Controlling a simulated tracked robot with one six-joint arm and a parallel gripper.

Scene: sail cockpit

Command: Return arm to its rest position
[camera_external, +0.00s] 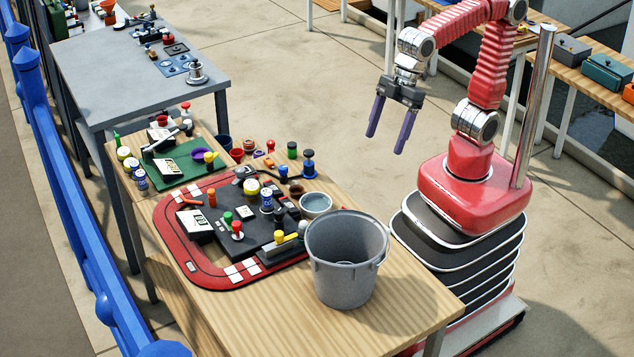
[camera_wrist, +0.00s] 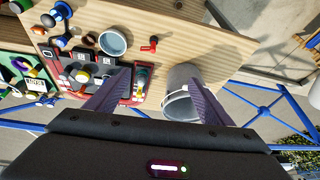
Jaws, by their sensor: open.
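My gripper (camera_external: 389,132) hangs in the air to the right of the wooden table in the external view, its two purple fingers pointing down. The fingers are spread apart with nothing between them. My red arm bends up and over from its base beside the table. In the wrist view my gripper's fingers (camera_wrist: 158,98) reach up from the bottom edge, with the tabletop beyond them. Neither finger appears to touch anything.
A grey bucket (camera_external: 345,262) stands at the wooden table's (camera_external: 400,300) near right corner. A red-bordered mat (camera_external: 180,250) holds several small items. A grey table (camera_external: 110,80) stands behind, and a blue railing (camera_external: 75,190) runs along the left. Floor behind my gripper is clear.

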